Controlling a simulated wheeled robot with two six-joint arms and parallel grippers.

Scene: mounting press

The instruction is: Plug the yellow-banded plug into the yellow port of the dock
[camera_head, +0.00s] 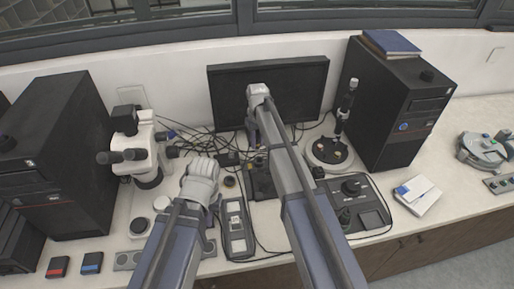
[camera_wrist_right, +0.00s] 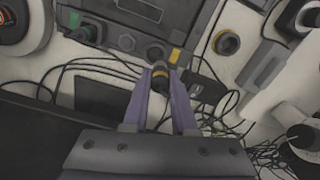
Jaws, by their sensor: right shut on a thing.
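The dock (camera_wrist_right: 130,63) is a dark grey box across the top of the right wrist view. It has a yellow mark (camera_wrist_right: 175,56) near its right side. In the head view it shows partly, behind my right arm (camera_head: 262,183). My right gripper (camera_wrist_right: 160,97) is shut on the yellow-banded plug (camera_wrist_right: 160,74), a dark cylinder with a yellowish band, pointing at the dock beside the yellow mark. I cannot tell whether its tip touches the dock. In the head view, my right gripper (camera_head: 253,132) points down in front of the monitor. My left gripper (camera_head: 200,172) is beside the dock; its fingers are hidden.
Loose black cables (camera_head: 200,140) lie behind the dock. A microscope (camera_head: 140,145) stands left, and a control box with knobs (camera_head: 352,200) sits right of the dock. The monitor (camera_head: 300,85) and a PC tower (camera_head: 395,105) stand at the back. A long grey device (camera_head: 236,235) lies in front.

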